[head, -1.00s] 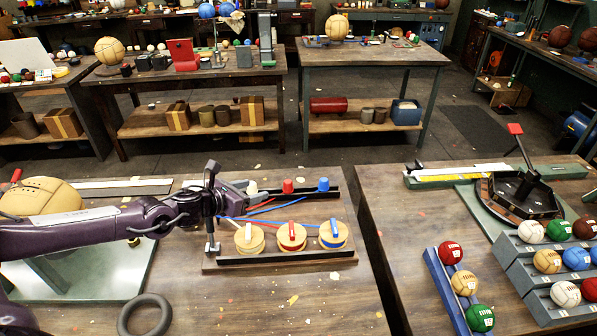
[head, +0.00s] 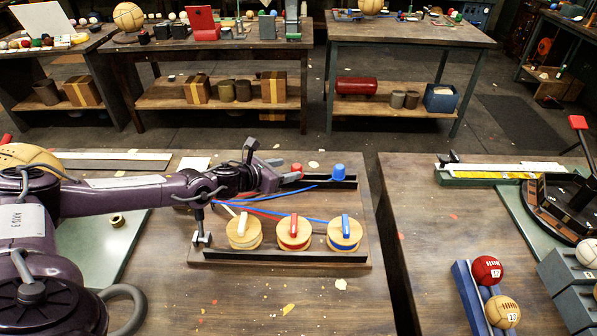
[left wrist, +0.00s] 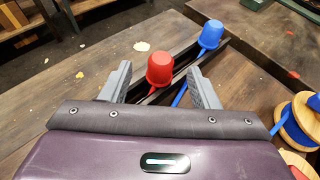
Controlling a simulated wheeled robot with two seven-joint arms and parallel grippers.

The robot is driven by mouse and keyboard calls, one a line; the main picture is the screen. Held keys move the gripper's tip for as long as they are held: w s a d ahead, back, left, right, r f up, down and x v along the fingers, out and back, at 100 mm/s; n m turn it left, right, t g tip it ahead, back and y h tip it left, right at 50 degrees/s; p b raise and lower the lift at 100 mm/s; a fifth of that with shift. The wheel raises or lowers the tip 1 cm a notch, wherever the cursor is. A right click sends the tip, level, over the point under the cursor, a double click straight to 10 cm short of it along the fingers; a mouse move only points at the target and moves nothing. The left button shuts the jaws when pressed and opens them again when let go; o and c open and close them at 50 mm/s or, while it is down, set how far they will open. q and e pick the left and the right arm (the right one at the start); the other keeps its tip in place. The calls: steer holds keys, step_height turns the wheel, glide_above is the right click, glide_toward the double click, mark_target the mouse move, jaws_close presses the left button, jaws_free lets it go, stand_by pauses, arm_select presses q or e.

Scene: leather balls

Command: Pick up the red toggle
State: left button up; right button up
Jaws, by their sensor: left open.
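A red cap-shaped toggle (head: 297,169) stands on the dark rail at the back of the wooden board, beside a blue one (head: 338,172). It shows larger in the left wrist view (left wrist: 160,68), between and just beyond the fingertips. My left gripper (head: 283,174) is open, reaching from the left towards the red cap; no contact is clear. A wooden spool with a red bar (head: 293,232) sits at the front, between a white-barred spool (head: 244,232) and a blue-barred one (head: 344,232). My left gripper hides the rail's left part. My right gripper is out of view.
Red and blue cords lie behind the spools. A second table at right holds a blue rack (head: 468,290) with balls and a black device (head: 560,205). A gap separates the tables. The front of my table is mostly clear.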

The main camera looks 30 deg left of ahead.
mark_target(294, 168)
arm_select(q)
steer(key=shift+w+d+p, duration=0.25)
steer(key=shift+w+p, duration=0.1)
steer(key=p+x, duration=0.1)
steer(key=x, duration=0.2)
steer(key=shift+w+f, duration=0.2)
steer(key=shift+f, duration=0.05)
steer(key=shift+w+d+f, duration=0.15)
steer(key=shift+w+f, duration=0.1)
steer(key=shift+w, duration=0.15)
steer(key=shift+s, duration=0.15)
steer(key=shift+c, duration=0.8)
steer(key=c, duration=0.7)
steer(key=shift+r, duration=0.1)
steer(key=shift+c, duration=0.7)
